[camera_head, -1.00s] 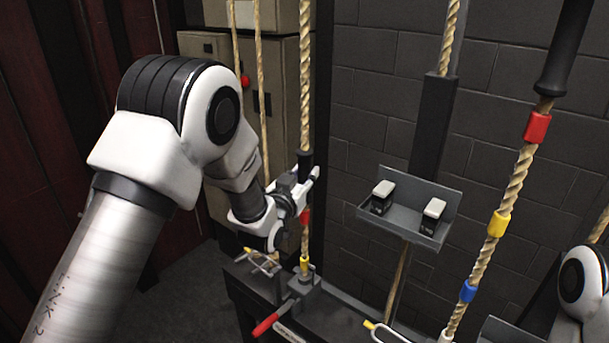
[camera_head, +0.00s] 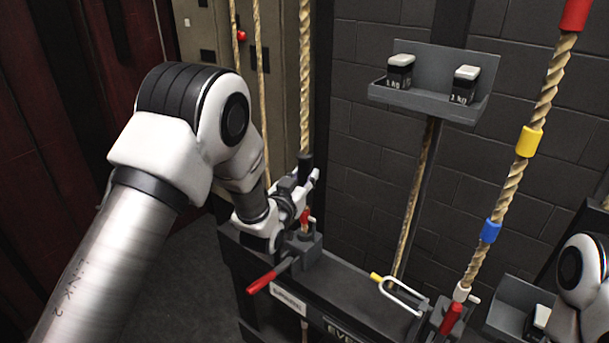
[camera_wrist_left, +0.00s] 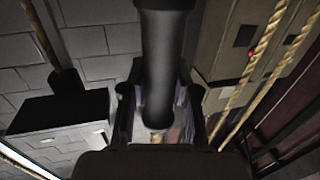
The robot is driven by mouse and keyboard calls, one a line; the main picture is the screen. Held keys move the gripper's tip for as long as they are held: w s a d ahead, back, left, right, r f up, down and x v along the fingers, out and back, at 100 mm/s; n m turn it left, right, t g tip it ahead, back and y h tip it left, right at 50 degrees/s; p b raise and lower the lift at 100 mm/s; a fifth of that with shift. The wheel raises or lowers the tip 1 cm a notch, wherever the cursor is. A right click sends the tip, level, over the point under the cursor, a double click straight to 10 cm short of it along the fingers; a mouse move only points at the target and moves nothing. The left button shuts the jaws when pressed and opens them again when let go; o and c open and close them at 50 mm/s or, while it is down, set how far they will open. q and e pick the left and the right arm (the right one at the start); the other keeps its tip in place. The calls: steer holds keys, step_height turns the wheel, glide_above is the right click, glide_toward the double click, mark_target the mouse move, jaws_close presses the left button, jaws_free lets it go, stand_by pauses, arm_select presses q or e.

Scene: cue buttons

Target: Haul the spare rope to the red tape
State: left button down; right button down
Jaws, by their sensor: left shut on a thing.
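The spare rope (camera_head: 305,85) hangs in front of the beige cabinet and runs down through a black sleeve (camera_head: 305,167) to a rope lock (camera_head: 301,246) with a red handle. My left gripper (camera_head: 303,186) is shut on the black sleeve; the left wrist view shows the sleeve (camera_wrist_left: 158,60) between its fingers (camera_wrist_left: 157,105). The red tape (camera_head: 304,217) on this rope sits just above the lock, below my gripper, partly hidden. No yellow tape shows above this lock. My right arm shows at the lower right edge, its gripper out of view.
A second rope (camera_head: 541,105) with red, yellow and blue tapes stands at the right, with its own red handle (camera_head: 452,318). A grey shelf (camera_head: 433,103) holds two small black boxes.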

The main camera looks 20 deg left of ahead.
arm_select(q)
steer(key=shift+r, duration=0.15)
steer(key=c, duration=0.8)
jaws_free()
steer(key=shift+c, duration=0.2)
steer(key=s+a, duration=0.1)
steer(key=s, duration=1.1)
